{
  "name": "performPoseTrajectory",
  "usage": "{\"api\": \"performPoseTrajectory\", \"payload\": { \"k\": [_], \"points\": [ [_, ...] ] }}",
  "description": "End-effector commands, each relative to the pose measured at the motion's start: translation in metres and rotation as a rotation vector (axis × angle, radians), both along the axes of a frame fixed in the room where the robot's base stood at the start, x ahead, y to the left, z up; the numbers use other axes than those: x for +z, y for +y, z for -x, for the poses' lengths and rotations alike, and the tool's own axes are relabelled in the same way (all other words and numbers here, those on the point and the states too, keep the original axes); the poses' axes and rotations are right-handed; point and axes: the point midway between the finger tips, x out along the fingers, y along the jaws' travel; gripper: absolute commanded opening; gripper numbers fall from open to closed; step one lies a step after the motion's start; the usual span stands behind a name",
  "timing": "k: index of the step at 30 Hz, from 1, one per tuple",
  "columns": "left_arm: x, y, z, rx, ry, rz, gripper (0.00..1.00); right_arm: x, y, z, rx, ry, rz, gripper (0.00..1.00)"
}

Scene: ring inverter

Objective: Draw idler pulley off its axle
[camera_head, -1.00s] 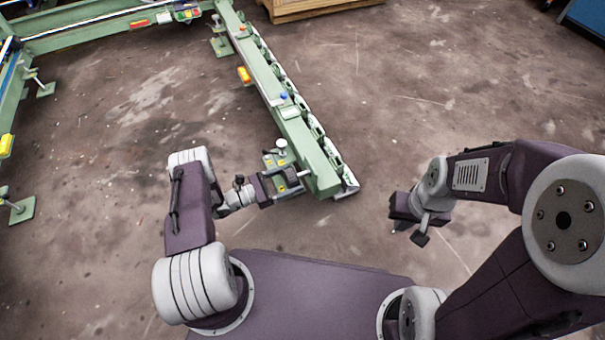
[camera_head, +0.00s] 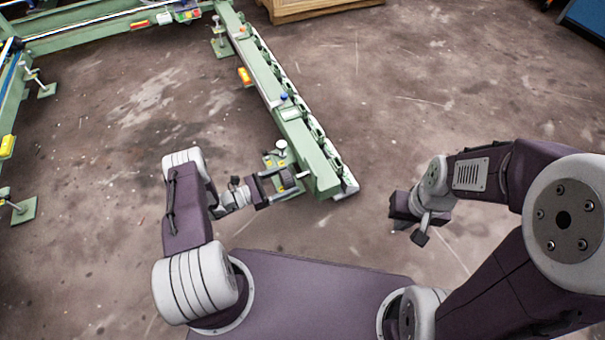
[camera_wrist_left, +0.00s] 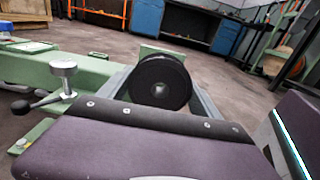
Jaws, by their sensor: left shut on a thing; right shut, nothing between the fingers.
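The idler pulley is a black disc (camera_wrist_left: 162,82) in the left wrist view, between the two grey fingers of my left gripper (camera_wrist_left: 160,92). In the head view my left gripper (camera_head: 281,184) is shut on the dark pulley (camera_head: 286,178), just left of the green beam's near end (camera_head: 322,180). A pale axle stub (camera_head: 303,174) shows between the pulley and the beam. I cannot tell whether the axle tip is still inside the pulley bore. My right gripper (camera_head: 410,230) is shut and empty, apart from the beam on the right.
A foot plate with a silver-topped knob (camera_head: 281,147) stands close beside my left gripper; the knob also shows in the wrist view (camera_wrist_left: 63,70). The green beam runs away to the back left. A wooden pallet (camera_head: 310,8) lies far back. The floor to the right is clear.

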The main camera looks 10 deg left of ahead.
Motion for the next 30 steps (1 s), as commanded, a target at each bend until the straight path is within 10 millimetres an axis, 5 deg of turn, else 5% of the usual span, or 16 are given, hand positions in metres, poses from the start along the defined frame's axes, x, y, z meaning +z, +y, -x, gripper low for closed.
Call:
{"api": "performPoseTrajectory", "payload": {
  "k": [30],
  "points": [
    [0.077,0.0,0.0,0.0,-0.002,0.001,0.25,0.068,0.0,0.0,0.0,0.0,0.0,0.0]
  ]
}}
